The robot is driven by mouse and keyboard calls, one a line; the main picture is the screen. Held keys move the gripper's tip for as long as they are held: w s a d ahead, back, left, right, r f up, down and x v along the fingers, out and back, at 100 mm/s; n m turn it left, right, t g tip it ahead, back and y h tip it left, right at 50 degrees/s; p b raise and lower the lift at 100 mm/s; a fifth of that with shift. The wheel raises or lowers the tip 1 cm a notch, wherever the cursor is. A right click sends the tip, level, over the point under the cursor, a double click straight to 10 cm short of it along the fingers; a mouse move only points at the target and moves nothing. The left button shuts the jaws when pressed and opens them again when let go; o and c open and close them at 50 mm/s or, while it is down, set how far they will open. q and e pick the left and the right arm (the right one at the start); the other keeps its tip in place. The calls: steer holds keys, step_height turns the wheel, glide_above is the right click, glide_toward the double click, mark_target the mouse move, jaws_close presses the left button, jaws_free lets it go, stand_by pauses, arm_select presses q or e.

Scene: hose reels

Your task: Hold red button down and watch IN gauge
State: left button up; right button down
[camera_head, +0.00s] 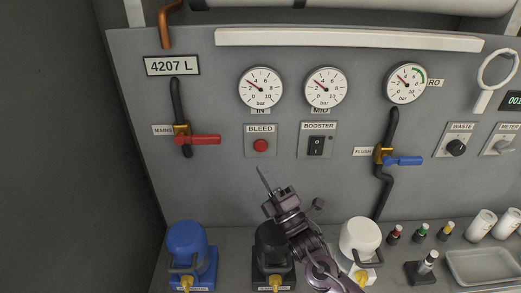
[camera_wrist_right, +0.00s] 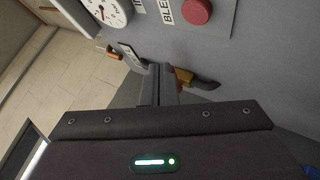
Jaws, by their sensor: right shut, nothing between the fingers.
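The red button (camera_head: 261,145) sits on a plate labelled BLEED, in the middle left of the grey panel. It also shows at the top of the right wrist view (camera_wrist_right: 196,11). The IN gauge (camera_head: 261,88) is a round white dial in bar above the button, its needle pointing to the upper left, near the low numbers. Part of a dial shows in the wrist view. My right gripper (camera_head: 264,176) is shut and empty, its tips just below the BLEED plate and apparently apart from the button. My left gripper is not in view.
The red-handled MAINS valve (camera_head: 203,139) is left of the button. The BOOSTER switch (camera_head: 317,146) is to its right, then the blue-handled FLUSH valve (camera_head: 403,160). Blue (camera_head: 187,243), dark and white (camera_head: 360,238) housings stand on the shelf below. A tray (camera_head: 483,266) is at right.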

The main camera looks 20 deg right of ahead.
mark_target(258, 144)
steer(key=w+b, duration=0.1)
steer(key=w, duration=0.1)
steer(key=w+d, duration=0.1)
steer(key=w, duration=0.1)
steer(key=w+b, duration=0.1)
steer(key=w, duration=0.1)
steer(key=shift+d+b, duration=0.3)
steer(key=shift+d, duration=0.05)
steer(key=shift+s, duration=0.1)
stand_by(1.1)
stand_by(0.5)
steer(key=shift+w+d+b, duration=0.1)
steer(key=shift+w+b, duration=0.2)
steer(key=shift+w, duration=0.15)
steer(key=shift+w+d+b, duration=0.2)
steer(key=shift+w+b, duration=0.2)
steer(key=shift+w, duration=0.1)
stand_by(1.6)
steer(key=shift+s, duration=0.15)
stand_by(1.6)
steer(key=shift+s+a+p, duration=0.3)
steer(key=shift+s+p, duration=0.1)
steer(key=shift+s, duration=0.4)
